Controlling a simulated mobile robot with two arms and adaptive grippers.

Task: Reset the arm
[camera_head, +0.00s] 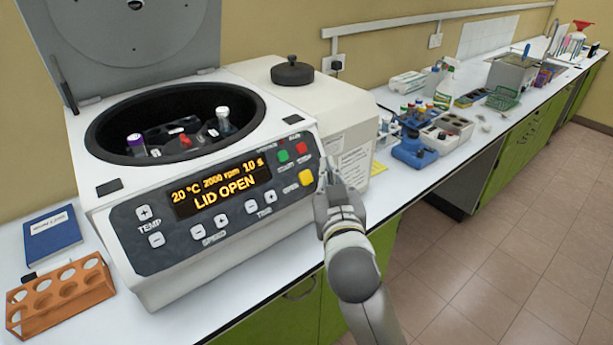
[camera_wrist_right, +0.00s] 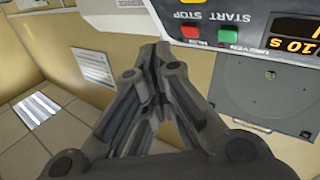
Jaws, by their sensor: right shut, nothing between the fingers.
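My right gripper (camera_head: 325,175) is shut and empty. In the head view it is at the right front corner of the centrifuge (camera_head: 220,240), just right of the yellow button on its control panel. Its shut fingers also show in the right wrist view (camera_wrist_right: 163,52), below the panel's red and green buttons. I cannot tell whether the fingertips touch the housing. The centrifuge lid (camera_head: 125,40) stands raised, and the display (camera_head: 222,187) reads "LID OPEN". Capped tubes sit in the open chamber. My left gripper is not in view.
An orange tube rack (camera_head: 62,295) and a blue book (camera_head: 52,236) lie left of the centrifuge. A cream-coloured container with a black knob (camera_head: 292,72) stands right behind it. Bottles, racks and a sink line the bench further right. The floor (camera_head: 500,220) on the right is clear.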

